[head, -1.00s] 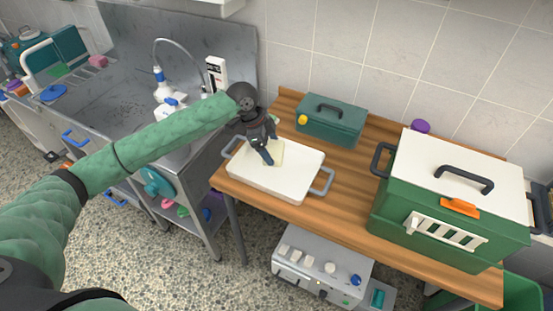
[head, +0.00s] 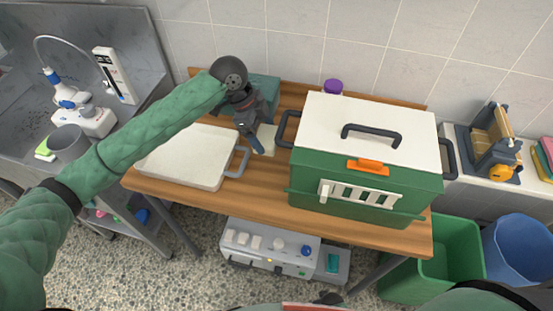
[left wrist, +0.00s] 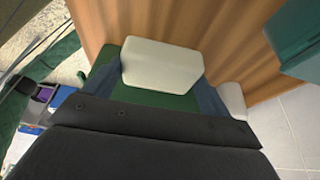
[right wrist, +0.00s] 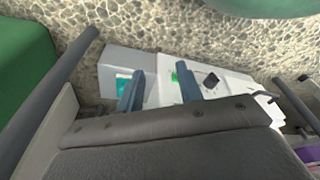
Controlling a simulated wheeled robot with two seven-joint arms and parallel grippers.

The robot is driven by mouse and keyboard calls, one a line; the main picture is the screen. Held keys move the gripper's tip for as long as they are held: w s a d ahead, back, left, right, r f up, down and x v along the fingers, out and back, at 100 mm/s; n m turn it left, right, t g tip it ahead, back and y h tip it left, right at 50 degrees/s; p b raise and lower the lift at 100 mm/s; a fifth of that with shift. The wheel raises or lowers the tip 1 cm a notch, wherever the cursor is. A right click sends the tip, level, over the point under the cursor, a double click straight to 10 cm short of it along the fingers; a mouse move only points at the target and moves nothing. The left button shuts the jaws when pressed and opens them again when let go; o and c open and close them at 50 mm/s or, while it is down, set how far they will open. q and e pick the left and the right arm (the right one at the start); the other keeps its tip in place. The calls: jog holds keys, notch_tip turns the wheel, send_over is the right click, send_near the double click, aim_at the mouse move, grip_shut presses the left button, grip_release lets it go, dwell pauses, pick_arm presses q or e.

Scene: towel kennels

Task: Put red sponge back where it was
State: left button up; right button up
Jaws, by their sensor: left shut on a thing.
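My left gripper (head: 257,146) is over the table, between the white tray (head: 180,160) and the green kennel (head: 340,172). It is shut on a pale cream block (head: 268,138), which also shows between the fingers in the left wrist view (left wrist: 160,68). The block looks held above the wood; the exact gap is unclear. I see no sponge that is clearly red. My right gripper (right wrist: 158,88) is open and empty in the right wrist view, with the white appliance beyond its fingers.
The kennel has a white lid and black handles. A teal box (head: 265,88) stands behind my left gripper, with a purple-topped item (head: 333,87) nearby. The white appliance (head: 268,246) is below the table. Green (head: 450,250) and blue bins (head: 518,248) stand at the right.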

pick_arm(q)
jog(key=shift+s+a+f, duration=0.1)
jog(key=shift+a+f, duration=0.1)
jog(key=shift+f, duration=0.05)
notch_tip(320, 180, down, 5)
jog(key=shift+f+p, duration=0.1)
jog(key=shift+p, duration=1.1)
jog(key=f, duration=0.1)
jog(key=f+p, duration=0.1)
jog(key=f, duration=0.1)
jog(key=shift+s+a+f+p, duration=0.1)
jog(key=shift+a+f+p, duration=0.05)
jog(key=shift+a+p, duration=0.15)
jog(key=shift+d+f, duration=0.15)
jog(key=shift+f, duration=0.35)
pick_arm(e)
jog(key=s+d+f, duration=0.2)
jog(key=s+f, duration=0.2)
jog(key=s, duration=0.3)
jog(key=shift+d+f, duration=0.3)
jog(key=shift+d, duration=0.05)
pick_arm(q)
jog(key=shift+f, duration=0.15)
jog(key=o, duration=0.8)
pick_arm(e)
jog(key=shift+d, duration=0.1)
